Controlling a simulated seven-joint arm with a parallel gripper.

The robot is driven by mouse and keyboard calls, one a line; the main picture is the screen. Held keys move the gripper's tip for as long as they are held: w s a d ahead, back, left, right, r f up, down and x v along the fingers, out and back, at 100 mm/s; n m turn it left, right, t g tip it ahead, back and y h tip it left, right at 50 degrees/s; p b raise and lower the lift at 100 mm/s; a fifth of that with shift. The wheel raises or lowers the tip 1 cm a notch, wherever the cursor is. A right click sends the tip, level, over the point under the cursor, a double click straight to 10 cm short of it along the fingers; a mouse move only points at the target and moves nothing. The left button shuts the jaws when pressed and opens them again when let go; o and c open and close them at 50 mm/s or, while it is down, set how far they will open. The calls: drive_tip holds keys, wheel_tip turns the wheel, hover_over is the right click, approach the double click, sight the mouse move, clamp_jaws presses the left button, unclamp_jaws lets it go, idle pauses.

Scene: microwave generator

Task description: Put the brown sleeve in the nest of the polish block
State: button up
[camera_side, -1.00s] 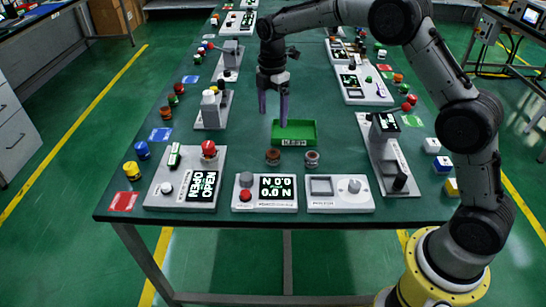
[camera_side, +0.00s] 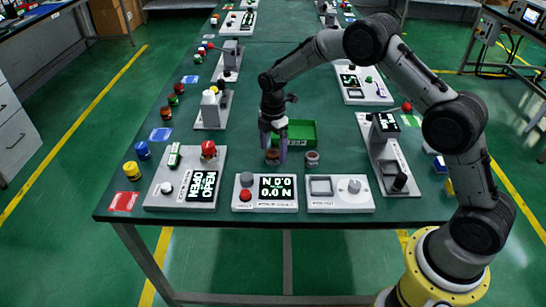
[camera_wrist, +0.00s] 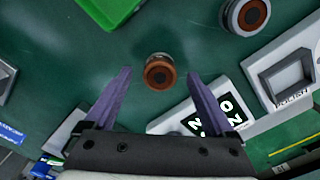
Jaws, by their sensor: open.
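The brown sleeve (camera_side: 272,157) stands on the green table in front of the green tray; it also shows in the wrist view (camera_wrist: 159,71). My gripper (camera_side: 275,153) is open, pointing down over it. In the wrist view my purple fingers (camera_wrist: 160,77) stand apart on either side of the sleeve, with gaps; I cannot tell how far their tips are above the table. The polish block (camera_side: 340,205) is at the front, right of the display box. Its square nest (camera_side: 321,186) looks empty; the nest also shows in the wrist view (camera_wrist: 285,76).
A grey sleeve with a brown centre (camera_side: 312,158) stands just right of the brown one. The green tray (camera_side: 301,131) is behind. The display box (camera_side: 265,207) lies in front, and a grey block with a lever (camera_side: 384,160) stands to the right.

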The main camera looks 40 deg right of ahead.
drive_tip(key=shift+f, duration=0.35)
drive_tip(key=shift+c, duration=0.3)
clamp_jaws()
drive_tip(key=shift+r, duration=0.2)
